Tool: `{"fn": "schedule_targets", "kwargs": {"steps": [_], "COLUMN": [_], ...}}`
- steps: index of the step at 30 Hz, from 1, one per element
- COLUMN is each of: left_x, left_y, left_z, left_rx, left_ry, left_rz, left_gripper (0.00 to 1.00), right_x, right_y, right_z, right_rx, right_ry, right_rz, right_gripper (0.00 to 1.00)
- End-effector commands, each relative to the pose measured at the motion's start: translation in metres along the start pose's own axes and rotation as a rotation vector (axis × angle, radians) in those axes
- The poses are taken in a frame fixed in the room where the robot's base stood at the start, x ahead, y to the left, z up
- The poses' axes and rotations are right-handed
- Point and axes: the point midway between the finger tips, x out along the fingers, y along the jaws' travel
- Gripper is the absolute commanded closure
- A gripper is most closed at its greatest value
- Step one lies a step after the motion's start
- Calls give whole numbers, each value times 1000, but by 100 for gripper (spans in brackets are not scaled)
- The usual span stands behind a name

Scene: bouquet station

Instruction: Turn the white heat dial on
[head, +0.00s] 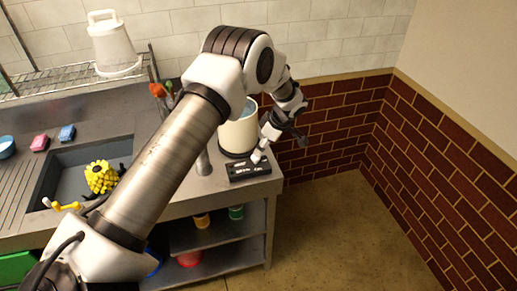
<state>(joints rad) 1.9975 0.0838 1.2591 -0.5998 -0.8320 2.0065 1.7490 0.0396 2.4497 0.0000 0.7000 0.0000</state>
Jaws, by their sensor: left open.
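A black control box (250,171) with small white markings sits at the right front corner of the metal counter. The white heat dial (256,157) shows as a small pale shape at the back of the box; its pointer setting is too small to read. My left gripper (262,149) is open and points down at the dial from above and to the right. It is right at the dial; I cannot tell whether the fingers touch it. My right gripper is not in view.
A cream pot (237,137) with bluish liquid stands just behind the box. A sink (70,185) holds a yellow flower-like thing (101,177). A wire rack (60,80) carries a white container (113,48). The brick wall (330,130) is close on the right.

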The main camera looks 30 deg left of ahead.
Motion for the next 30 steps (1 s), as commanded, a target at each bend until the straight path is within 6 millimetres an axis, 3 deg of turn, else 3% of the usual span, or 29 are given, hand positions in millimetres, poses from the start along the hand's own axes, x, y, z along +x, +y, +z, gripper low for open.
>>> {"fn": "schedule_targets", "kwargs": {"steps": [3,9,17,22,30], "left_x": [22,52,58,58,58], "left_y": [-1,-1,-1,-1,-1], "left_z": [-2,0,1,1,1], "left_rx": [0,1,2,2,7], "left_ry": [-2,-3,-4,-4,-4], "left_rz": [-5,-3,-1,-1,1], "left_gripper": [42,42,42,99,100], "right_x": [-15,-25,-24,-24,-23], "right_y": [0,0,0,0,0], "right_z": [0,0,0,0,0], "right_rx": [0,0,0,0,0], "right_ry": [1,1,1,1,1], "right_rz": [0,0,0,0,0], "right_gripper": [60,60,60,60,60]}}
